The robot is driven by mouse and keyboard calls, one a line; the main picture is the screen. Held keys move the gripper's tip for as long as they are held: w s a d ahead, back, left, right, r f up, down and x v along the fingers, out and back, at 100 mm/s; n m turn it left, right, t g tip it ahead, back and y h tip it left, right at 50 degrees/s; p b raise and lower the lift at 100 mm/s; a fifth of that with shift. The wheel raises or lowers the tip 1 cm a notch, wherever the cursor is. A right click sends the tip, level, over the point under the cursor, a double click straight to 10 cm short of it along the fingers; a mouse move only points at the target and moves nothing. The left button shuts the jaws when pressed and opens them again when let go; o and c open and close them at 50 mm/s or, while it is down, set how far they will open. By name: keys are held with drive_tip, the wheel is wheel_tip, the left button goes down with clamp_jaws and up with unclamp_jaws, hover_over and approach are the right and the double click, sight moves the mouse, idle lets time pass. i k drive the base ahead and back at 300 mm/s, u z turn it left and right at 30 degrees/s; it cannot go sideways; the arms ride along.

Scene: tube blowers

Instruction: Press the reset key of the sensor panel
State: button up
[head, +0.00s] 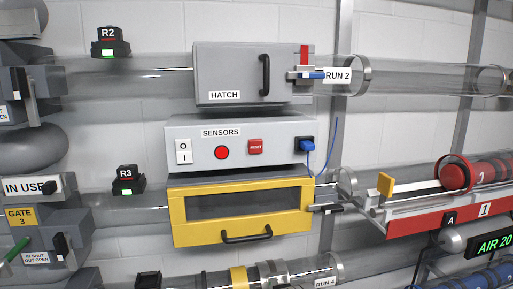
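The sensor panel (202,163) is a light grey box labelled SENSORS, near the middle of the head view. Its reset key (255,146) is a small red square with white lettering, right of centre on the front face. A round red lamp or button (222,153) sits left of the key. A white rocker switch (184,151) marked O and I is at the panel's left end. A blue plug (307,144) with a blue cable is at its right end. Nothing covers the key. My gripper is not in view.
The grey hatch box (225,75) with a black handle is above the panel. A yellow-framed drawer or door (240,235) is below it. Clear tubes run across the wall. A red tray (440,217) holds a red canister (487,172) at right. The space before the panel looks clear.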

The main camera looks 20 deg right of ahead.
sight(255, 146)
drive_tip(key=k, duration=0.5)
drive_tip(key=u, duration=2.35)
drive_tip(key=i, duration=1.4)
drive_tip(key=z, duration=2.05)
